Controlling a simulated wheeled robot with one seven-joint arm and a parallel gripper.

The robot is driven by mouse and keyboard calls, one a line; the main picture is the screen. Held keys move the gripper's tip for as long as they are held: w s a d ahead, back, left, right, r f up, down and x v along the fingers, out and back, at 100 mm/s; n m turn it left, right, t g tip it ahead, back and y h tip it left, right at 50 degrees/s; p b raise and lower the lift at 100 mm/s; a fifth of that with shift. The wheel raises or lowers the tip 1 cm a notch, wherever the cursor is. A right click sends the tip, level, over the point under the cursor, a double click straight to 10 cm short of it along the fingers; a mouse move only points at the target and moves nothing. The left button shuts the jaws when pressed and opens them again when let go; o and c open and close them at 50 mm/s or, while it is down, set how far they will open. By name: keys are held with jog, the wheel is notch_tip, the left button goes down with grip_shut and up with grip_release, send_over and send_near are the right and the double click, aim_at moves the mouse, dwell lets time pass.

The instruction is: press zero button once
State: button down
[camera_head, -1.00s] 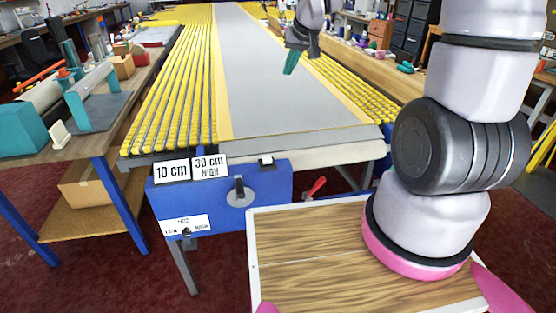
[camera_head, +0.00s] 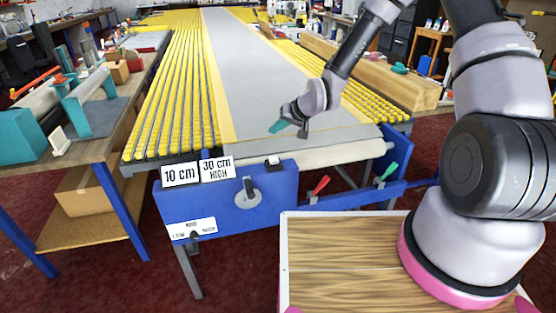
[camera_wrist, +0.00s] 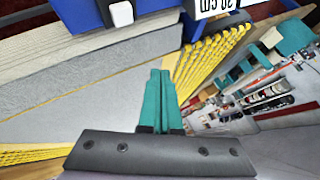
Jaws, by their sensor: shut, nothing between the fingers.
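A white button (camera_head: 274,159) on a dark base sits on the top right of the blue control box (camera_head: 225,208) at the near end of the conveyor. I see no label saying zero on it. In the wrist view a white button (camera_wrist: 122,14) shows at the top edge, on the blue box (camera_wrist: 78,12). My gripper (camera_head: 277,127), with teal fingers, hangs over the near end of the grey belt, beyond the button and apart from it. In the wrist view its fingers (camera_wrist: 161,72) are together and empty.
Yellow rollers (camera_head: 170,95) flank the belt.

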aim_at(276, 160)
jog(key=shift+f, duration=0.1)
jog(key=shift+f, duration=4.3)
jog(key=shift+f, duration=0.1)
jog(key=shift+f, duration=0.3)
jog(key=shift+f, duration=0.65)
jog(key=shift+r, duration=1.05)
jog(key=shift+r, duration=0.15)
jog(key=shift+r, duration=2.4)
